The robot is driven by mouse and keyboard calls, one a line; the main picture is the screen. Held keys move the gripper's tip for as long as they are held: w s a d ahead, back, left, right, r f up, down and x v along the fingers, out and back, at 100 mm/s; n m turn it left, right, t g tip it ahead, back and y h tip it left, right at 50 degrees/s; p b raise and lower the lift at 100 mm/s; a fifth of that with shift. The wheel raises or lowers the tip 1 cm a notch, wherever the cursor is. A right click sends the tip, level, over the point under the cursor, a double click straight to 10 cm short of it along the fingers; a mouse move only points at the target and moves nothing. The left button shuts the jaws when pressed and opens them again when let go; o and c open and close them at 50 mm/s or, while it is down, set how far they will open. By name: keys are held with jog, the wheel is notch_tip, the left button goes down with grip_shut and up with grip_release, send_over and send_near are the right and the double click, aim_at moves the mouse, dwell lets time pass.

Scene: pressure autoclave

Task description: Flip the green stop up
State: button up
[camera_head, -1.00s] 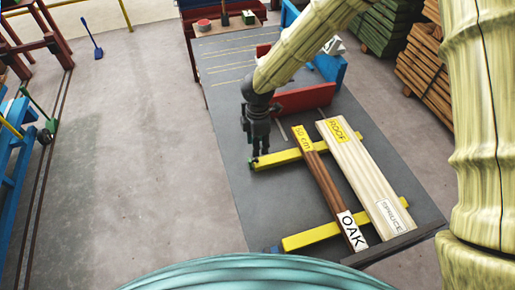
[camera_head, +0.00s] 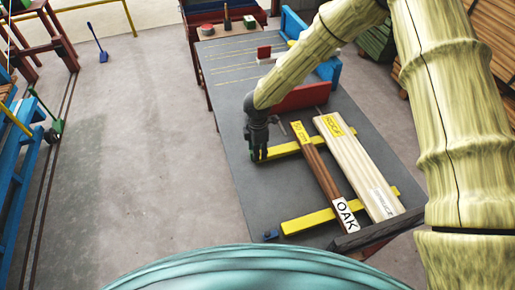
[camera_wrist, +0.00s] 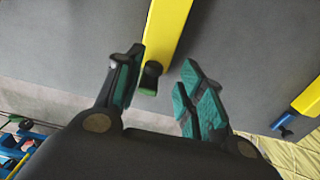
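The green stop (camera_wrist: 147,92) is a small dark and green piece at the end of a yellow bar (camera_wrist: 166,38) in the wrist view. In the head view, it is mostly hidden behind my gripper (camera_head: 258,148). In the wrist view, my gripper (camera_wrist: 160,65) is open, with its two teal-padded fingers apart. The stop lies between the fingers in the picture, close to the left finger. I cannot tell whether that finger touches it.
A second yellow bar (camera_head: 308,221) has a blue stop (camera_head: 271,235) at its left end. An OAK board (camera_head: 321,175) and a pale ROOF board (camera_head: 357,170) lie across both bars.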

jog(key=shift+r, duration=0.1)
jog(key=shift+c, duration=0.6)
jog(key=shift+w+d+f, duration=0.1)
jog(key=shift+w+f, duration=0.5)
jog(key=shift+w, duration=0.05)
grip_shut()
jog(key=shift+r, duration=0.15)
jog(key=shift+d+g+y, duration=0.25)
jog(key=shift+g+y, duration=0.05)
jog(key=shift+y, duration=0.4)
jog(key=shift+o, duration=0.6)
grip_release()
notch_tip(320, 180, up, 12)
jog(key=d, duration=0.1)
jog(key=shift+w+d, duration=0.2)
